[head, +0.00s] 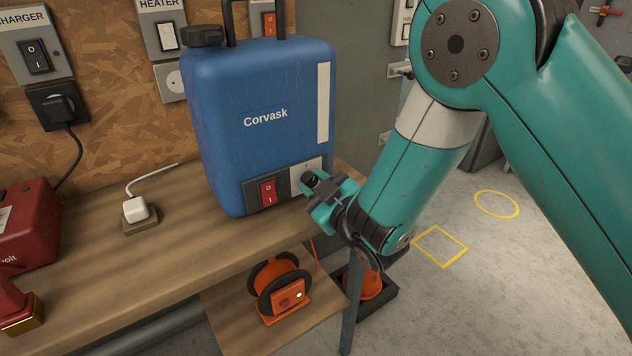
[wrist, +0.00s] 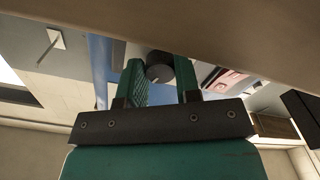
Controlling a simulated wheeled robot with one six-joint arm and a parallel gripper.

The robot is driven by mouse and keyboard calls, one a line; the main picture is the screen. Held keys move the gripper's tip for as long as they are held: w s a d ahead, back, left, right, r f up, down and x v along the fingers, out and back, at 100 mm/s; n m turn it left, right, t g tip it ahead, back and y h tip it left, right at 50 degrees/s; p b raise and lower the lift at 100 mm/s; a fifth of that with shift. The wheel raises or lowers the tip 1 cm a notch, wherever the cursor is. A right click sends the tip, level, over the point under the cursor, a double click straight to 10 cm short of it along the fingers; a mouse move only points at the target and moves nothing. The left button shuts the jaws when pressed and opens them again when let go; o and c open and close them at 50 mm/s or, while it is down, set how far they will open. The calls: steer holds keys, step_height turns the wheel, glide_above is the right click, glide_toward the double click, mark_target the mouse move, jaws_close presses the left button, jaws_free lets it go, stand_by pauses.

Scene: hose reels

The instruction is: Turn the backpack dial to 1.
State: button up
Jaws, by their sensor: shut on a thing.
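The blue Corvask backpack tank (head: 265,115) stands upright on the wooden bench in the head view. Its dial (head: 309,178) is a small dark knob on a pale plate at the lower right of its front. My gripper (head: 318,190) reaches it from the right and is shut on it. In the wrist view the round dark dial (wrist: 160,70) sits between the two green fingers of my gripper (wrist: 160,64). The fingers partly cover the plate, and I cannot read the dial's marks or setting. A red rocker switch (head: 268,192) is left of the dial.
The bench (head: 150,245) runs under the tank; its surface fills the top of the wrist view. An orange hose reel (head: 280,289) sits on a lower shelf, another orange item (head: 363,284) beyond it. A white plug (head: 136,209) and red machine (head: 22,228) are left.

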steer(key=m+p, duration=0.2)
steer(key=m, duration=0.3)
steer(key=shift+m, duration=0.3)
steer(key=m+p, duration=0.1)
steer(key=m, duration=0.3)
steer(key=shift+s+f+m, duration=0.1)
steer(key=shift+m, duration=0.2)
steer(key=o, duration=0.9)
